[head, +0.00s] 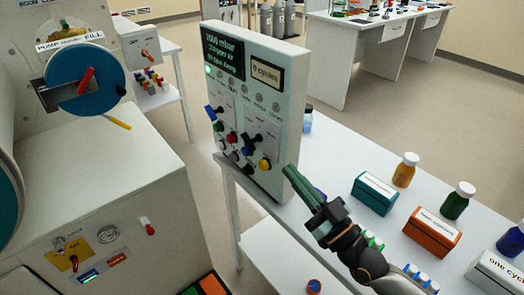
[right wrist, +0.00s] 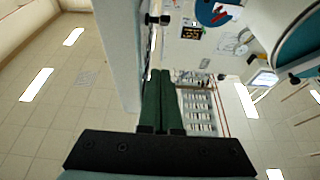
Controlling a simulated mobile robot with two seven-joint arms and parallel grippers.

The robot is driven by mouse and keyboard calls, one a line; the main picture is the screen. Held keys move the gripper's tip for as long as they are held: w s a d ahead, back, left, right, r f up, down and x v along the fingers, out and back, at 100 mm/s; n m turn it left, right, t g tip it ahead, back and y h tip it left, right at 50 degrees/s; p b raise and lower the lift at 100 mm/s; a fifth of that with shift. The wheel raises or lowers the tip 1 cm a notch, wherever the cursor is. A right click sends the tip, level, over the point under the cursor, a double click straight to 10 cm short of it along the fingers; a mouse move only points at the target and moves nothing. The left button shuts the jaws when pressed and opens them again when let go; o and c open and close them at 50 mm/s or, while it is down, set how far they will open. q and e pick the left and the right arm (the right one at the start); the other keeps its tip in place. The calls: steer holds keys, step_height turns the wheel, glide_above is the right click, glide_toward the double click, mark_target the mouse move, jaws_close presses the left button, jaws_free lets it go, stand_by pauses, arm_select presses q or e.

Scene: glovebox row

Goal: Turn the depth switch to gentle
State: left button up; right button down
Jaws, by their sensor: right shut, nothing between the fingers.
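The grey control panel (head: 281,110) stands upright on the white table, with a dark display (head: 223,52) at its top. Its face carries several small knobs, among them a blue one (head: 214,113), a black one (head: 252,141) and a yellow one (head: 264,163). The labels are too small to read, so I cannot tell which is the depth switch or where it points. My right gripper (head: 289,171) is shut and empty, its green fingers just right of the panel's lower edge. It also shows in the right wrist view (right wrist: 160,75), beside the panel's pale edge (right wrist: 118,50). My left gripper is out of view.
Boxes, including a teal one (head: 374,193) and an orange one (head: 432,232), and bottles such as the amber one (head: 405,170) stand on the table right of the panel. A white cabinet with a blue disc (head: 88,85) fills the left. Open floor lies between.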

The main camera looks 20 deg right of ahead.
mark_target(248, 142)
steer(key=shift+w+a+f+p, duration=0.1)
steer(key=shift+w+a, duration=0.5)
steer(key=shift+w, duration=1)
steer(key=shift+w+a+r+p, duration=0.15)
steer(key=shift+w+a, duration=0.45)
steer(key=shift+w, duration=1.05)
steer(key=shift+w+a+f+p, duration=0.15)
steer(key=shift+w+a, duration=0.45)
steer(key=shift+w, duration=1)
steer(key=shift+f+t+b, duration=0.6)
steer(key=shift+t+b, duration=0.1)
steer(key=shift+b, duration=1.45)
